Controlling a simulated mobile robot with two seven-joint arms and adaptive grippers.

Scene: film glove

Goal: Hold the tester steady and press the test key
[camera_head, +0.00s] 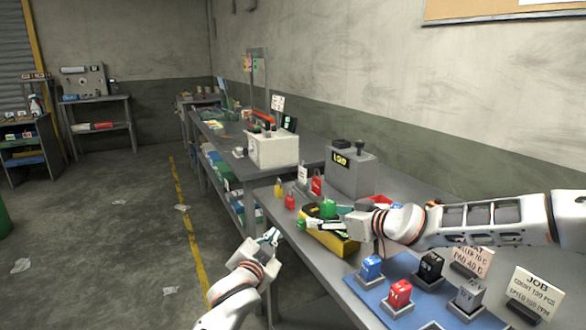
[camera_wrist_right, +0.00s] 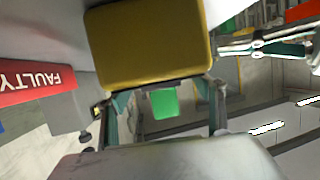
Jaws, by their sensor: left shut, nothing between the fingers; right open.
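A yellow and black case (camera_head: 346,246), seemingly the tester, lies on the bench under my right gripper. My right gripper (camera_head: 318,225) is open above its left part. A green block (camera_head: 328,209) shows just behind the fingers. In the right wrist view a yellow block (camera_wrist_right: 150,45) fills the upper middle, and a green patch (camera_wrist_right: 163,103) shows between the open fingers (camera_wrist_right: 165,112). I cannot tell whether they touch anything. My left gripper (camera_head: 270,237) is shut and empty at the bench's front edge, left of the case; it also shows in the right wrist view (camera_wrist_right: 265,46). No test key can be made out.
A grey box with a yellow display (camera_head: 350,172) stands behind the case. Small red (camera_head: 290,202) and yellow (camera_head: 278,190) pieces lie left of it. Coloured blocks in holders stand on a blue mat (camera_head: 378,291) at front right, near a JOB card (camera_head: 537,292). A red FAULTY label (camera_wrist_right: 35,82) is close by.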

